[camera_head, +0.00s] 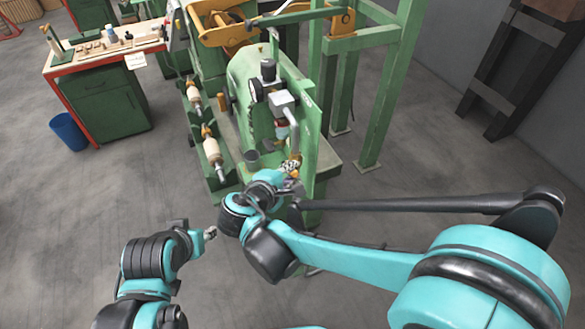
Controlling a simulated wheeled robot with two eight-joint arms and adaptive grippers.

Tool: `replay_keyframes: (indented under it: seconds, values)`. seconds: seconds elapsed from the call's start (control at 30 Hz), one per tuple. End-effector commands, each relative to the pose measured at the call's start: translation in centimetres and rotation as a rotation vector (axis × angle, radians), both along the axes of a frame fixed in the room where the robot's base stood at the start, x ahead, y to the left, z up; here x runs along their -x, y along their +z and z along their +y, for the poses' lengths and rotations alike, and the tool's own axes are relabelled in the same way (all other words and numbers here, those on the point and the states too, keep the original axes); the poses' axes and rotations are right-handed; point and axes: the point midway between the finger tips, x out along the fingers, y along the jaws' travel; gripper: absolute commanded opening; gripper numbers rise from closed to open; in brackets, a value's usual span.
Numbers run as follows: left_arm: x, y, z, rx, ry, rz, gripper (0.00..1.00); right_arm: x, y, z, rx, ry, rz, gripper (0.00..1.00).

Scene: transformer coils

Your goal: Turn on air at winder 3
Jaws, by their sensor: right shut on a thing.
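The green winder (255,95) stands ahead with a grey air unit (283,101) and pipe on its near side. Below the pipe is a small brass-yellow valve part (293,161) beside a green upright panel. My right gripper (291,170) reaches up to this valve part and is shut on it; my own wrist hides much of the contact. The valve handle's exact position is too small to tell. My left gripper (211,233) is low at the left, apart from the machine and holding nothing that I can see; its finger gap is too small to make out.
A red-edged workbench (60,80) with small tools stands at the far left, with a blue bin (69,133) beside it. Green frame posts (385,100) rise right of the winder. A dark stand (515,65) is by the right wall. The left floor is clear.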

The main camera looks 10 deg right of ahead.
Motion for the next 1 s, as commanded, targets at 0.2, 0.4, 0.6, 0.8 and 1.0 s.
replay_keyframes:
  seconds: [0.2,0.4,0.6,0.8,1.0]
  values:
    - [0.01,1.09,0.00,0.000,0.000,0.000,0.40,-0.33,0.62,0.07,0.027,0.000,0.081,0.00]
    - [0.01,1.31,0.00,0.000,0.000,0.000,0.40,-0.41,0.67,0.07,0.038,0.000,0.111,0.00]
    - [0.01,1.28,0.00,0.000,0.000,0.000,0.40,-0.41,0.62,0.08,0.039,-0.001,0.114,0.00]
    - [0.01,1.28,0.00,0.000,0.000,0.000,0.40,-0.40,0.62,0.09,0.038,-0.001,0.113,0.23]
    - [0.01,1.30,0.00,0.000,0.000,0.000,0.40,-0.41,0.61,0.10,0.038,0.000,0.113,0.38]
